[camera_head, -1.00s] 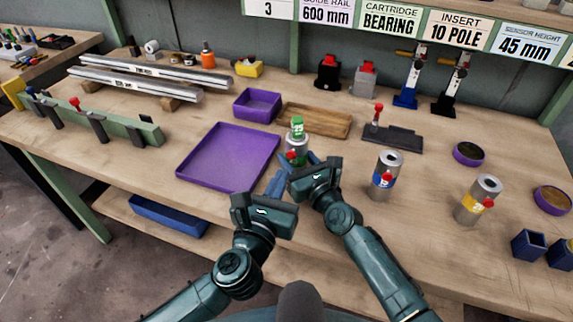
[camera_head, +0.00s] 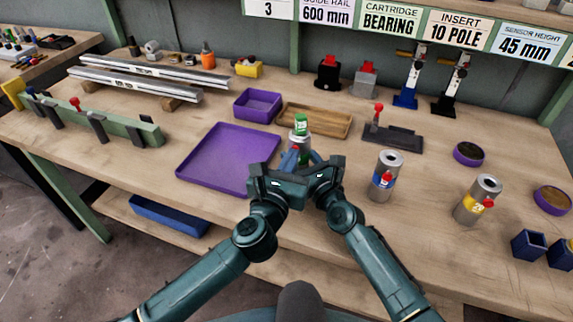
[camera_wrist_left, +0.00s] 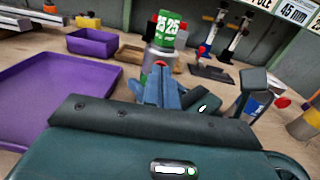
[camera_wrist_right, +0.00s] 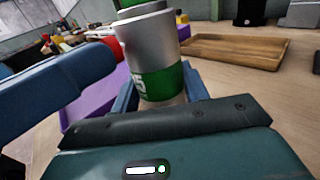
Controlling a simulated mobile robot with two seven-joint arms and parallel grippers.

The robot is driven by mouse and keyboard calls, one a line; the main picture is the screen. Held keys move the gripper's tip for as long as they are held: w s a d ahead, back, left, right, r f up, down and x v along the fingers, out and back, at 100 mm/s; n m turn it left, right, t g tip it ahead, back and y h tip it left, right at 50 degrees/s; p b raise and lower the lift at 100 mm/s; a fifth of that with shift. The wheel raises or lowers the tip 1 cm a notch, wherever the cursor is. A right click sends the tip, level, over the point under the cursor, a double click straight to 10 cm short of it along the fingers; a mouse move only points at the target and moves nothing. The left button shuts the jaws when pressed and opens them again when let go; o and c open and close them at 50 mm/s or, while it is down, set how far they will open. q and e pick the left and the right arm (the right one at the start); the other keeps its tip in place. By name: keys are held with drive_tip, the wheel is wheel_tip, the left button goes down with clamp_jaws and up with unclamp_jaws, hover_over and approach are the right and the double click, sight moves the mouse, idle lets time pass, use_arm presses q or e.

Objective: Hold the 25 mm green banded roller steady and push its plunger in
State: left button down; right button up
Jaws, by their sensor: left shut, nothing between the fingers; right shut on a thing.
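The green banded roller (camera_head: 300,132) stands upright, a grey cylinder with a green top marked 25. It also shows in the left wrist view (camera_wrist_left: 160,56), with a red knob low on its side. In the right wrist view its green band (camera_wrist_right: 162,84) sits between the fingers. My right gripper (camera_head: 308,157) is shut on the roller from the front. My left gripper (camera_head: 289,158) is shut and empty, its fingertips close in front of the roller near the red knob. I cannot tell whether they touch it. The grippers hide the roller's lower part in the head view.
A purple tray (camera_head: 181,177) lies left of the roller, and a wooden tray (camera_head: 345,133) lies behind it. A blue banded roller (camera_head: 386,190) and a yellow banded one (camera_head: 474,212) stand to the right. The tabletop between these two is clear.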

use_arm(q)
drive_tip(key=shift+w+a+f, duration=0.15)
drive_tip(key=shift+w+a, duration=0.05)
drive_tip(key=shift+a, duration=0.05)
use_arm(e)
drive_tip(key=shift+s+a+f, duration=0.1)
drive_tip(key=shift+s+a, duration=0.25)
drive_tip(key=shift+a, duration=0.25)
use_arm(q)
drive_tip(key=v, duration=1.4)
drive_tip(key=shift+s+d+r, duration=0.2)
drive_tip(key=shift+d, duration=0.1)
use_arm(e)
drive_tip(key=shift+w+d, duration=0.15)
drive_tip(key=shift+d, duration=0.15)
drive_tip(key=o, duration=1.4)
drive_tip(key=shift+c, duration=0.2)
